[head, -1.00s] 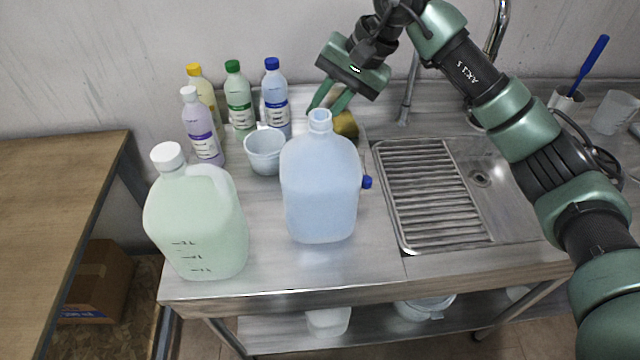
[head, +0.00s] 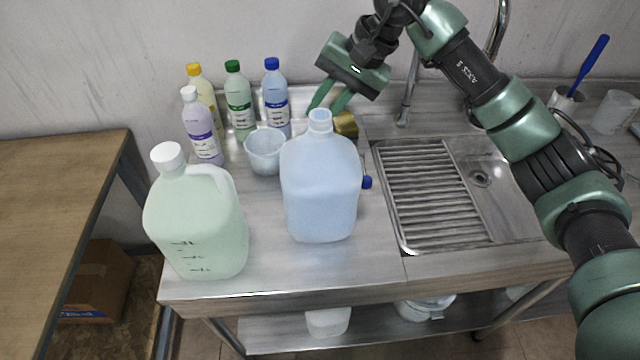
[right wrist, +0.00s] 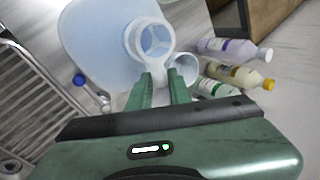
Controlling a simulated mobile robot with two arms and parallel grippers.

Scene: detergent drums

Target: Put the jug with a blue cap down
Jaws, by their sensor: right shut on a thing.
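The blue translucent jug (head: 320,195) appears to stand upright on the steel counter (head: 270,270), its mouth open and uncapped. A small blue cap (head: 367,182) shows low beside its right side; in the right wrist view this cap (right wrist: 79,80) adjoins a clear piece, and I cannot tell what it belongs to. My right gripper (head: 328,106) reaches in from behind the jug's neck. In the right wrist view the gripper (right wrist: 158,80) is shut on the jug just beside its open mouth (right wrist: 152,38). My left gripper is not in view.
A green jug with a white cap (head: 200,225) stands left. Several small bottles (head: 240,105) and a white pot (head: 265,150) stand behind. A gold object (head: 346,124) is partly hidden. The sink with its ribbed drainer (head: 430,195) lies right. Bare counter lies in front.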

